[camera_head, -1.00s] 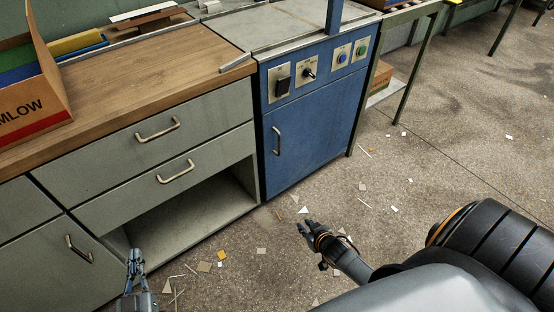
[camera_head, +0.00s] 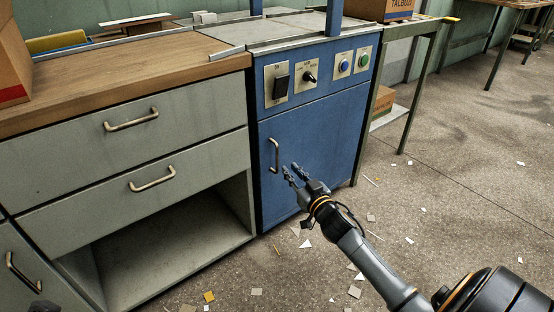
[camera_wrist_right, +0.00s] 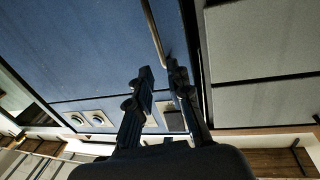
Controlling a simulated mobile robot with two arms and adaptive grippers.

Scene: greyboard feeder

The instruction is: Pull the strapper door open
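The strapper is a blue cabinet with a shut door (camera_head: 325,135) in the head view. A curved metal handle (camera_head: 274,156) stands upright at the door's left side. My right gripper (camera_head: 292,173) is open and empty, just right of the handle's lower part and apart from it. In the right wrist view the blue door (camera_wrist_right: 95,45) fills the left and middle, and the handle (camera_wrist_right: 153,28) points toward the gap between the open fingertips (camera_wrist_right: 160,72).
Left of the strapper stands a grey cabinet (camera_head: 125,150) with drawers and an open lower shelf. A control panel with a switch, knob and buttons (camera_head: 344,67) is above the door. A green-legged table (camera_head: 423,85) stands right. The littered floor (camera_head: 460,190) in front is mostly free.

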